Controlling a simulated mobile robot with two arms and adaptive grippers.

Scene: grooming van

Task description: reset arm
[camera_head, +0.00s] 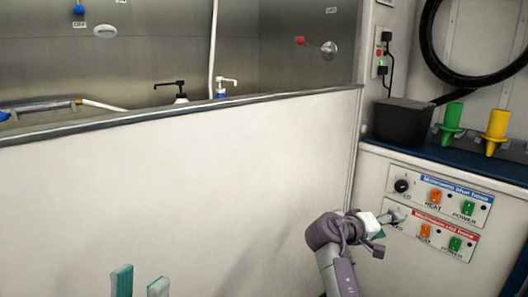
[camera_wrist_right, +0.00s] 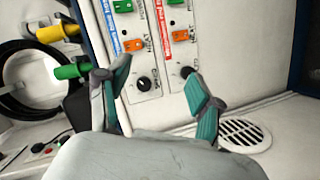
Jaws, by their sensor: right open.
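My right gripper (camera_head: 385,222) is in front of the control panels on the right cabinet, close to the lower red-labelled panel (camera_head: 450,237). In the right wrist view its two teal-padded fingers (camera_wrist_right: 156,75) are spread wide with nothing between them. The upper panel's black knob (camera_wrist_right: 144,84) shows beyond the gap. The lower panel's knob (camera_wrist_right: 187,72) is beside one fingertip; whether they touch is unclear. My left gripper (camera_head: 140,284) shows only as two teal fingertips at the bottom edge, apart and empty, before the white tub wall.
The upper blue-labelled panel (camera_head: 440,187) has a knob and HEAT and POWER switches. The white tub wall (camera_head: 200,185) fills the left. A round floor drain (camera_wrist_right: 243,134) shows.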

